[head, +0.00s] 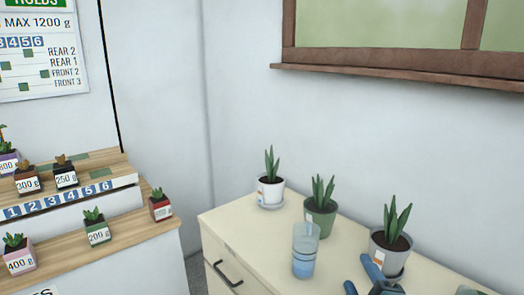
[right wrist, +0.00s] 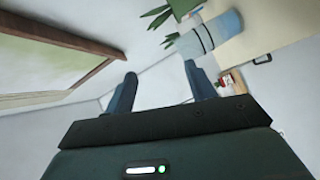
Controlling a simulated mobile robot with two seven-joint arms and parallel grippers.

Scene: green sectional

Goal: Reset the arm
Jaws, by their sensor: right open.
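My right gripper (head: 362,279) shows at the bottom edge of the head view, in front of the potted plant on the right of the cabinet. In the right wrist view its two blue fingers (right wrist: 160,82) are spread apart with nothing between them. A blue-and-clear cup (head: 305,250) stands upright on the cabinet, left of this gripper and apart from it. The cup also shows in the right wrist view (right wrist: 209,35), beyond the fingers. My left gripper is in neither view.
The cream cabinet (head: 230,232) bears a white-potted plant (head: 271,193), a green-potted plant (head: 320,220) and a grey-potted plant (head: 391,258). A stepped wooden stand (head: 130,228) at left holds several weight-labelled small pots. A brown window sill (head: 400,76) juts from the wall.

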